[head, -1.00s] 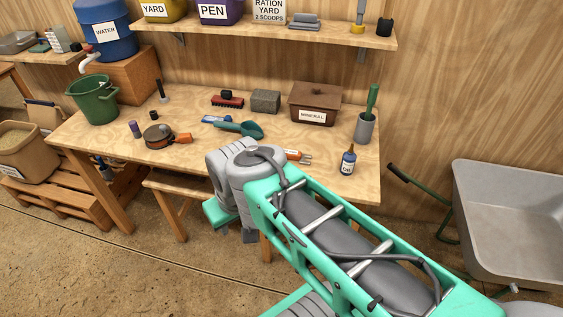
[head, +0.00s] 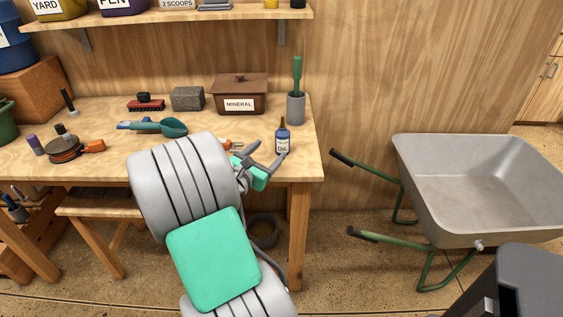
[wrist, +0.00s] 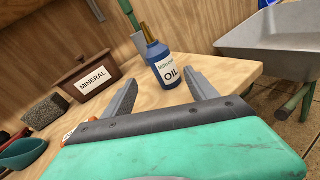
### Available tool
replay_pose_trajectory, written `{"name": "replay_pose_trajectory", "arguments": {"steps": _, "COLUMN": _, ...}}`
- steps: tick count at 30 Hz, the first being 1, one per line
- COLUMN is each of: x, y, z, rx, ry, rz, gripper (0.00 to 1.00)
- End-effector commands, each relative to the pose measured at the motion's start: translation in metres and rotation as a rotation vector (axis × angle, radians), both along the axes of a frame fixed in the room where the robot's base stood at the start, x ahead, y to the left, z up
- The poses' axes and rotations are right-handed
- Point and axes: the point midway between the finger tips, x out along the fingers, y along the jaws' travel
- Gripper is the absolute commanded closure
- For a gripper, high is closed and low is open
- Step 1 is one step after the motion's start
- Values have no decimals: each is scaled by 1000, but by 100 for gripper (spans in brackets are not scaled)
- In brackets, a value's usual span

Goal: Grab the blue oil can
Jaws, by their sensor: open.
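The blue oil can (head: 282,140) stands upright near the right front corner of the workbench. It has a white OIL label and a brass-coloured nozzle. In the wrist view the oil can (wrist: 160,62) is just beyond the fingertips, between their lines. My gripper (head: 266,158) is in front of the can at about the height of its lower part. In the wrist view my gripper (wrist: 165,83) is open, with nothing between its two grey fingers. The can and the fingers look apart.
The workbench (head: 100,108) holds a brown MINERAL box (head: 240,94), a grey holder (head: 296,108) with a green-handled tool behind the can, a grey block (head: 187,98) and a teal scoop (head: 165,127). A wheelbarrow (head: 480,185) stands to the right. The bench's right edge is close to the can.

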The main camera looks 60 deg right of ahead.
Motion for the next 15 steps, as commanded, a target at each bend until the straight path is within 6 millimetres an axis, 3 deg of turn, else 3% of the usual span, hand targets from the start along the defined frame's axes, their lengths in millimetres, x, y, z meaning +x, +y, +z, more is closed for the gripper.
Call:
{"name": "replay_pose_trajectory", "arguments": {"steps": 1, "x": -6, "y": -7, "z": -8, "rx": -42, "ry": 98, "rz": 0, "gripper": 33}}
{"name": "replay_pose_trajectory", "arguments": {"steps": 4, "x": -10, "y": -17, "z": -2, "rx": -88, "ry": 207, "rz": 4, "gripper": 33}}
{"name": "replay_pose_trajectory", "arguments": {"steps": 15, "x": -9, "y": -75, "z": 5, "rx": -92, "ry": 211, "rz": 3, "gripper": 33}}
